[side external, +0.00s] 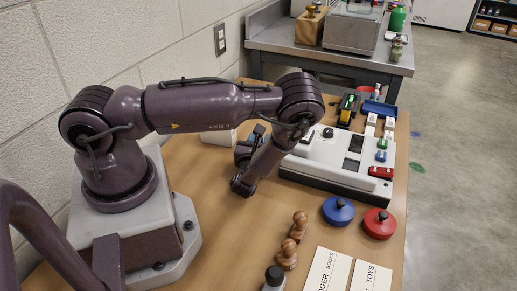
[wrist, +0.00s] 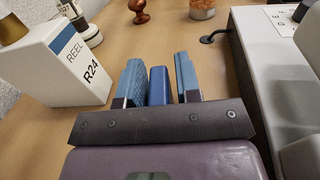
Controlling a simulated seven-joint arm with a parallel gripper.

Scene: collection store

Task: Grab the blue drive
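The blue drive (wrist: 158,86) is a small blue block in the wrist view. It lies between the two light-blue fingers of my gripper (wrist: 158,82). The fingers are apart, with a narrow gap on the drive's left and a slightly wider one on its right. The drive's lower end is hidden behind the dark gripper bar. In the side view my gripper (side external: 257,134) is low over the table, left of the white device, partly behind my arm. I cannot make out the drive separately there.
A white box marked "REEL R24" (wrist: 68,62) stands close on the left. A large white device (wrist: 262,75) stands close on the right. A wooden stamp (wrist: 139,10) and an orange jar (wrist: 202,9) are beyond. Bare table (wrist: 185,38) lies ahead.

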